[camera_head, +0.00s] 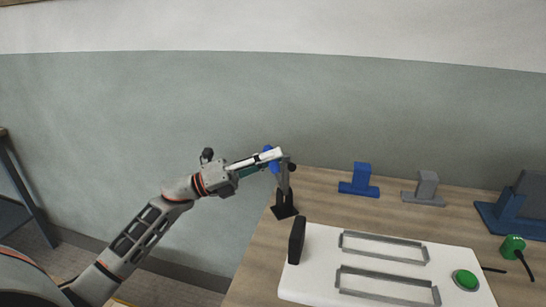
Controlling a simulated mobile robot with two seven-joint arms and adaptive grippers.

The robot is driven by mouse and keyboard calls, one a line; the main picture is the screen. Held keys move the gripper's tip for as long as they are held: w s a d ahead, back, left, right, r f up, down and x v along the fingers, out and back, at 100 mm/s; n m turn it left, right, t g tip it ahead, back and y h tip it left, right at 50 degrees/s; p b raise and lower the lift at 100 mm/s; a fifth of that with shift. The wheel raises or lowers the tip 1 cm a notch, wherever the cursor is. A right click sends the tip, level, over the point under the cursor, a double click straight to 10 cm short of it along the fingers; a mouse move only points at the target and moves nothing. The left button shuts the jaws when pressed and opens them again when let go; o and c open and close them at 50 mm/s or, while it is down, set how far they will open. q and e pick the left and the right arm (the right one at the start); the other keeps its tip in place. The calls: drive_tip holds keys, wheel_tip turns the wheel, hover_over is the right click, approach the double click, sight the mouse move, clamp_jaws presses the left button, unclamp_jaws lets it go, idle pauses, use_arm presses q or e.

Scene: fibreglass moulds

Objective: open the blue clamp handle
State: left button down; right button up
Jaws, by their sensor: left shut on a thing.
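The blue clamp handle (273,165) shows at the left end of the workbench, on top of a dark upright clamp (284,205). My left gripper (278,155) reaches in from the left at the height of the handle and is shut on it. The gripper's fingers hide part of the handle. The clamp's dark base stands on the bench near its left edge. My right gripper is not in view.
The wooden bench (325,188) holds a white panel (385,259) with two grey frames, a green button (466,280) and a black upright piece (297,240).

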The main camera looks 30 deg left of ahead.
use_arm(q)
drive_tip(key=shift+w+a+f+n, duration=0.1)
drive_tip(key=shift+a+n, duration=0.05)
drive_tip(key=shift+n, duration=0.25)
drive_tip(key=c, duration=1.9)
unclamp_jaws()
drive_tip(key=v, duration=1.2)
